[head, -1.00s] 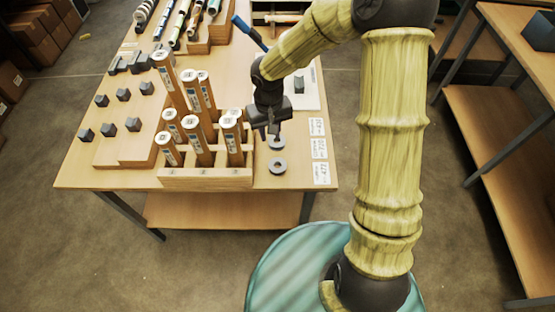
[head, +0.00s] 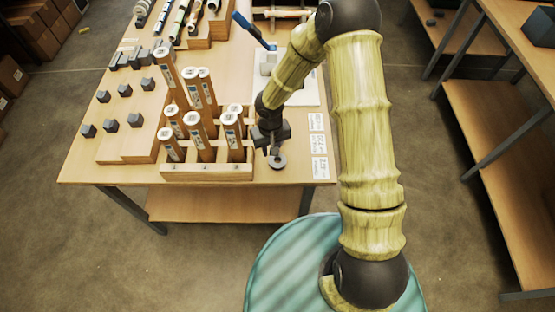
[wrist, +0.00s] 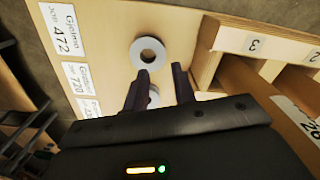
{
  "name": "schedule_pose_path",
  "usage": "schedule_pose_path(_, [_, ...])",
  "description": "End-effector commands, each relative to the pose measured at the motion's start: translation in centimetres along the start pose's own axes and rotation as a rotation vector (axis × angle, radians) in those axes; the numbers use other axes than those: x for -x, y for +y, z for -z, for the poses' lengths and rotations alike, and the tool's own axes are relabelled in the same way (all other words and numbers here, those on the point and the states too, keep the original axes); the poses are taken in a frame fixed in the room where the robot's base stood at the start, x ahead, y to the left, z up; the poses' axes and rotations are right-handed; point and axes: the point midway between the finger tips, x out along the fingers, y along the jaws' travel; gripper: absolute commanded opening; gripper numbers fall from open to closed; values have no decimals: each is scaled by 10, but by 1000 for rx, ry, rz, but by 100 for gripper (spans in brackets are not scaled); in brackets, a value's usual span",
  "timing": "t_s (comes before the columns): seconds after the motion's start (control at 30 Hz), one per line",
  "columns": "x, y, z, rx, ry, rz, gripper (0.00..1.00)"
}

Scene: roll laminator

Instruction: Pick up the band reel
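Two grey ring-shaped band reels lie flat on the wooden table. The nearer band reel (head: 277,162) shows just in front of my gripper (head: 271,149) in the head view. In the wrist view this ring (wrist: 148,52) lies beyond the fingertips, its round hole open upward. The second band reel (wrist: 154,96) shows partly between the fingers in the wrist view, mostly hidden by the left finger and the gripper body. In the head view my arm hides it. My gripper (wrist: 161,77) is open, fingers apart, pointing down over the reels. I cannot tell whether it touches either.
A wooden rack (head: 206,172) holding several upright rolls stands close left of my gripper. White label cards (head: 319,146) lie to the right along the table edge. Grey blocks (head: 124,90) sit on a stepped board at left. A white board (head: 298,92) lies behind.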

Motion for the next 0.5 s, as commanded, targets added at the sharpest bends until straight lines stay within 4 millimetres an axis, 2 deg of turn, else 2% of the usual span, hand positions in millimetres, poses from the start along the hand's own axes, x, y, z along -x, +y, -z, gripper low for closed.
schedule_pose_path(0.17, [-17,0,0,0,0,0,26])
schedule_pose_path(0.5, [-19,0,0,0,1,0,26])
